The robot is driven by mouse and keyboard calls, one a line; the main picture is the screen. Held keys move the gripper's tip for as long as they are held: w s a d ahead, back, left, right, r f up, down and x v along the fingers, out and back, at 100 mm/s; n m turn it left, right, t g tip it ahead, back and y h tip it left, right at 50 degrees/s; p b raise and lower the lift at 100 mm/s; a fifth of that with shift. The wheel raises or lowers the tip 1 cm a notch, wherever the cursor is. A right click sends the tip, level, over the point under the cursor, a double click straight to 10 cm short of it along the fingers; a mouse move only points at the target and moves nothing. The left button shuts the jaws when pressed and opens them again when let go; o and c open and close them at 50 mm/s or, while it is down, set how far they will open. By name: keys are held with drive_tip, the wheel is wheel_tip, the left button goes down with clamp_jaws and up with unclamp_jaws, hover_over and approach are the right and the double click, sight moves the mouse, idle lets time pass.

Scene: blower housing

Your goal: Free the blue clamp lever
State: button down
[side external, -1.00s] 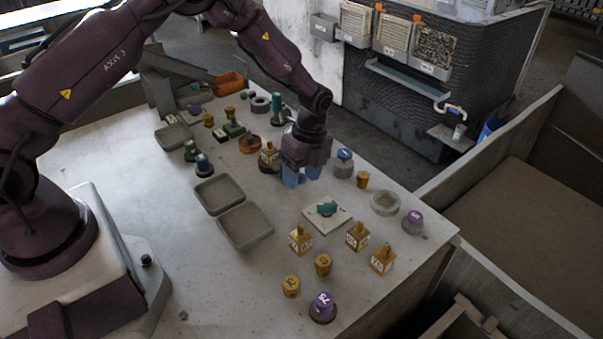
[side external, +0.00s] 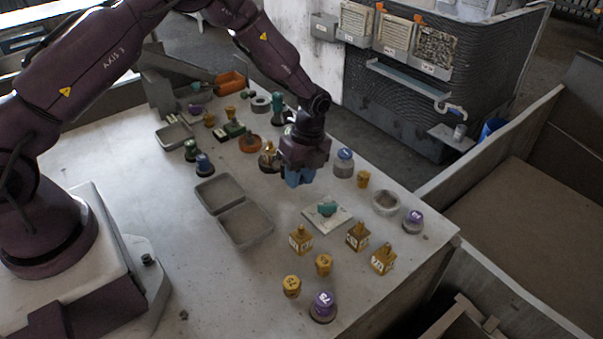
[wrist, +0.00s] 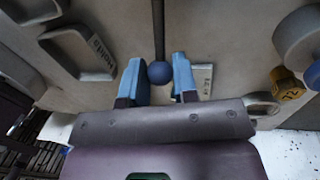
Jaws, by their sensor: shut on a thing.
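The blue clamp lever shows in the wrist view as a dark rod (wrist: 158,30) ending in a round blue knob (wrist: 159,72). My gripper (side external: 298,178) is low over the table in the side view, with its blue fingers drawn together. In the wrist view my gripper (wrist: 158,66) has a finger on each side of the knob and is shut on it. The rod runs away from the fingers to the top edge of that view, so its far end is out of sight. In the side view the lever is hidden by my gripper.
Two grey trays (side external: 245,241) lie left of my gripper. A pale plate with a teal piece (side external: 327,209) lies to the front right. Several yellow parts (side external: 301,240) and a purple-topped knob (side external: 323,307) stand nearer the front. A blue-topped cylinder (side external: 344,164) stands close on the right.

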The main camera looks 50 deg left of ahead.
drive_tip(key=m, duration=0.1)
drive_tip(key=s+m, duration=0.2)
drive_tip(key=shift+a+y, duration=0.25)
drive_tip(key=shift+y, duration=0.05)
drive_tip(key=m, duration=0.1)
drive_tip(key=s+a+m, duration=0.1)
drive_tip(key=m, duration=0.1)
drive_tip(key=s+m, duration=0.1)
drive_tip(key=shift+a+r+m+t+y, duration=0.1)
drive_tip(key=shift+a+m+t+y, duration=0.2)
drive_tip(key=shift+a+m+y, duration=0.1)
drive_tip(key=a+m, duration=0.1)
drive_tip(key=m, duration=0.1)
drive_tip(key=s+a+m, duration=0.1)
drive_tip(key=m, duration=0.1)
drive_tip(key=shift+s+t, duration=0.2)
drive_tip(key=shift+t, duration=0.1)
drive_tip(key=shift+s+a+m+t+y, duration=0.15)
drive_tip(key=shift+a+m, duration=0.3)
drive_tip(key=shift+m, duration=0.35)
drive_tip(key=shift+s+a+m+t+y, duration=0.15)
drive_tip(key=shift+a+m, duration=0.25)
drive_tip(key=shift+m, duration=0.4)
drive_tip(key=shift+w+a, duration=0.1)
drive_tip(key=c, duration=0.9)
unclamp_jaws()
wheel_tip(320, 180, up, 13)
drive_tip(key=d, duration=0.2)
drive_tip(key=shift+w+d+f, duration=0.2)
drive_tip(key=shift+d, duration=0.05)
